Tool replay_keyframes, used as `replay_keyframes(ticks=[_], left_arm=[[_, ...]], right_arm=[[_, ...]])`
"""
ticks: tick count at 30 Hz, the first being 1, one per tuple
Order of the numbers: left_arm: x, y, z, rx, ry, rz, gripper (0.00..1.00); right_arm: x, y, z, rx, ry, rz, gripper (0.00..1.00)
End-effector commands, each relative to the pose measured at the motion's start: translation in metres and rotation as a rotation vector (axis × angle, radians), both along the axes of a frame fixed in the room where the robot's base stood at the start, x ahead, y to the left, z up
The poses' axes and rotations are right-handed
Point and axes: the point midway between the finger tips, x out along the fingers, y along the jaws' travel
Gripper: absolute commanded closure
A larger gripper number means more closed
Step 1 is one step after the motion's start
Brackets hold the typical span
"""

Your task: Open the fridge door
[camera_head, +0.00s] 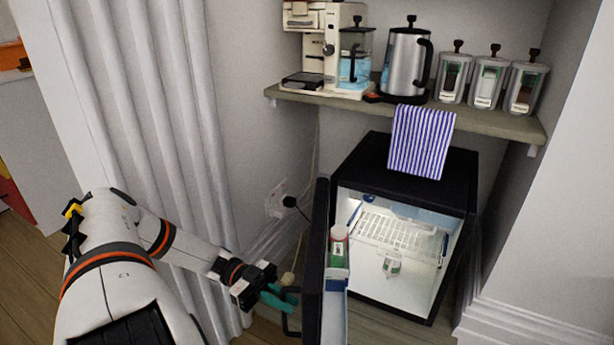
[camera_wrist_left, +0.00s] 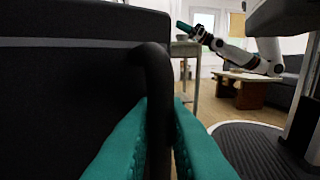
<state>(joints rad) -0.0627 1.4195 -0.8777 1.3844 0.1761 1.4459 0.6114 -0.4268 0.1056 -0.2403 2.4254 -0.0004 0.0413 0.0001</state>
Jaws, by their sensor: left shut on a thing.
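The small black fridge (camera_head: 455,180) stands under a shelf, its lit white inside showing in the head view. Its door (camera_head: 313,265) is swung wide open toward me. My left gripper (camera_head: 283,298) is at the outer side of the door. In the left wrist view its teal fingers (camera_wrist_left: 160,130) are shut around the dark door handle (camera_wrist_left: 157,75). My right gripper (camera_wrist_left: 187,28) shows small in the left wrist view, away from the fridge; its opening is unclear.
A wooden shelf (camera_head: 480,118) above the fridge holds a coffee maker (camera_head: 318,50), a kettle (camera_head: 405,62) and jars. A white curtain (camera_head: 160,120) hangs at left. A low table (camera_wrist_left: 245,88) stands in the room.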

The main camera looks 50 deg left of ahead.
Motion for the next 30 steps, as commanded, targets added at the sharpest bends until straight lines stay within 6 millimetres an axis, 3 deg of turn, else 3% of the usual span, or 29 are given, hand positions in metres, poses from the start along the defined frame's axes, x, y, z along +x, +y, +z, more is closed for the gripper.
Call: replay_keyframes(ticks=[12, 30], left_arm=[[-0.022, 0.038, 0.000, 0.001, 0.000, 0.002, 1.00], [-0.025, 0.045, 0.000, 0.000, 0.000, 0.002, 1.00]], right_arm=[[0.005, -0.003, -0.012, -0.027, 0.088, -0.011, 0.64], [0.005, -0.002, -0.016, -0.031, 0.110, -0.009, 0.64]])
